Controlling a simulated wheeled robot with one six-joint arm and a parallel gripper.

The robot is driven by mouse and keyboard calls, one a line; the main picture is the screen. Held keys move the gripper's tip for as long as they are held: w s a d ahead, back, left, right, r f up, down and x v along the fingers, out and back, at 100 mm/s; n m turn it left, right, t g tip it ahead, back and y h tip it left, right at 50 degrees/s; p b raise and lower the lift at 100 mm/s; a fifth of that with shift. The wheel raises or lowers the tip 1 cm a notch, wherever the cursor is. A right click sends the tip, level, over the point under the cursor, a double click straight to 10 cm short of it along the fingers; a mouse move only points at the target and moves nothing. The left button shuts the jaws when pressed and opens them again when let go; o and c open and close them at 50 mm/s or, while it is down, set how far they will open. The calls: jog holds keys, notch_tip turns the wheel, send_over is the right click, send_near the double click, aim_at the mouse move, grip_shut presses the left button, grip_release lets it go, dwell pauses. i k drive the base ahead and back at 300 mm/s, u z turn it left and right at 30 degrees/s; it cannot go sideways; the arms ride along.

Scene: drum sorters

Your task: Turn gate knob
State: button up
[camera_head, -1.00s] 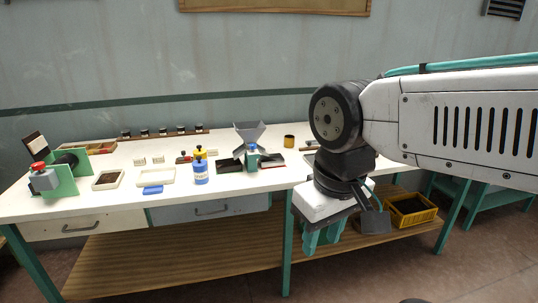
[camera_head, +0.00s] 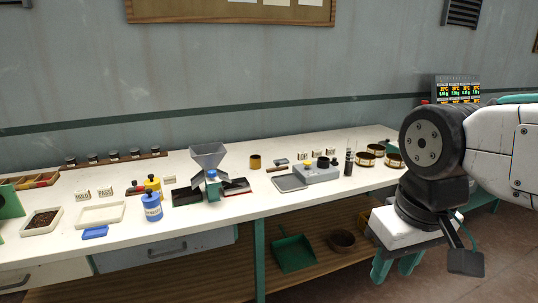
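A grey funnel-shaped hopper (camera_head: 208,154) stands on a small device at the middle of the white bench. A blue knob (camera_head: 212,174) tops the device's front, below the hopper; I take it to be the gate knob, though it is too small to make out its setting. Dark trays with red parts (camera_head: 237,186) lie at both sides of the device. My gripper (camera_head: 396,268) hangs at the right, in front of the bench edge, pointing down, well apart from the knob. Its teal fingers show a gap between them and hold nothing visible. The white gripper body partly hides them.
A blue bottle (camera_head: 152,208) and a white tray (camera_head: 100,214) stand left of the hopper. A grey scale (camera_head: 318,174), a dark cylinder (camera_head: 348,163) and round sieves (camera_head: 367,159) stand to its right. The bench's front edge (camera_head: 300,207) lies between my gripper and the device.

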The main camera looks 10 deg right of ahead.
aim_at(212, 173)
jog(key=z, duration=0.4)
jog(key=i, duration=1.2)
jog(key=u, duration=1.15)
jog(key=i, duration=0.2)
jog(key=u, duration=0.05)
